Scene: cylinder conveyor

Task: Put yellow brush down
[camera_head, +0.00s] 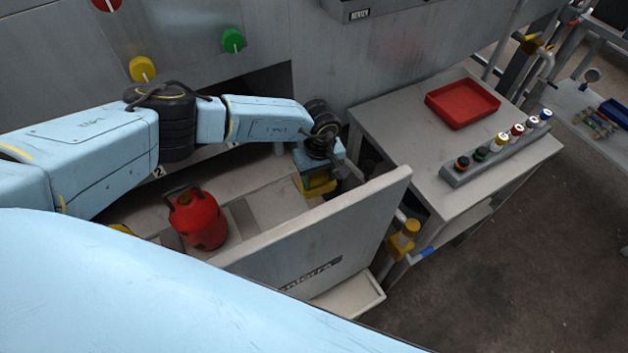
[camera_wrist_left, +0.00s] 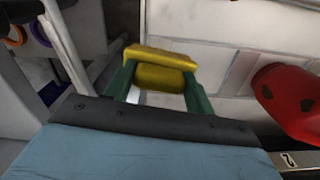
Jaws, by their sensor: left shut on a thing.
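The yellow brush (camera_wrist_left: 160,66) is held between the two green fingers of my left gripper (camera_wrist_left: 160,82) in the left wrist view. In the head view the brush (camera_head: 318,183) shows as a yellow patch below my left wrist. My left gripper (camera_head: 318,172) is shut on it, at the right end of the open drawer (camera_head: 300,228), beside its front panel. The fingertips are partly hidden by the wrist in the head view. I cannot tell whether the brush touches the drawer floor. My right gripper is not in view.
A red canister (camera_head: 199,220) stands in the drawer to the left. A table (camera_head: 400,135) to the right holds a red tray (camera_head: 462,103) and a grey rack (camera_head: 490,155) with several coloured-top cylinders. A yellow object (camera_head: 404,238) hangs outside the drawer front.

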